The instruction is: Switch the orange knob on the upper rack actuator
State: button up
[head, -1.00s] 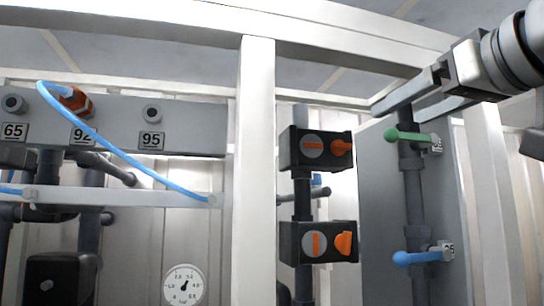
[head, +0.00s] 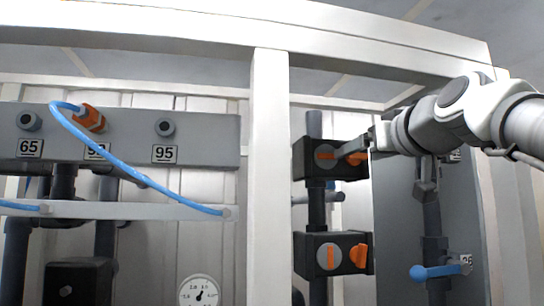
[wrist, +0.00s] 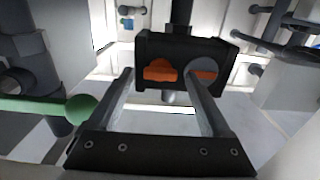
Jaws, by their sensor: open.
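The upper rack actuator (head: 312,160) is a black box on a dark vertical pipe, right of a white post. Its grey disc (head: 325,153) carries an orange bar lying level. Its orange knob (head: 357,160) is partly hidden behind my gripper (head: 358,147) in the head view. In the wrist view the actuator (wrist: 180,46) is straight ahead, with the orange knob (wrist: 160,71) between the tips of my open gripper (wrist: 159,76). The right finger overlaps the disc's edge (wrist: 208,68). I cannot tell whether either finger touches the knob.
A lower black actuator (head: 300,255) with its own orange knob (head: 358,256) sits below. A blue valve handle (head: 430,271) is at lower right. The white post (head: 269,180) stands left of the actuators.

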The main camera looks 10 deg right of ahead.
jog(key=shift+c, duration=0.3)
grip_shut()
jog(key=shift+n, duration=0.4)
jog(key=n+b, duration=0.1)
jog(key=n, duration=0.1)
jog(key=shift+a+n, duration=0.1)
jog(key=shift+n, duration=0.3)
jog(key=n, duration=0.4)
jog(key=shift+n+b, duration=0.3)
jog(key=shift+b, duration=0.1)
jog(key=n, duration=0.3)
jog(key=shift+a+n, duration=0.1)
jog(key=shift+n, duration=0.2)
jog(key=shift+f+n, duration=0.1)
jog(key=shift+n, duration=1.9)
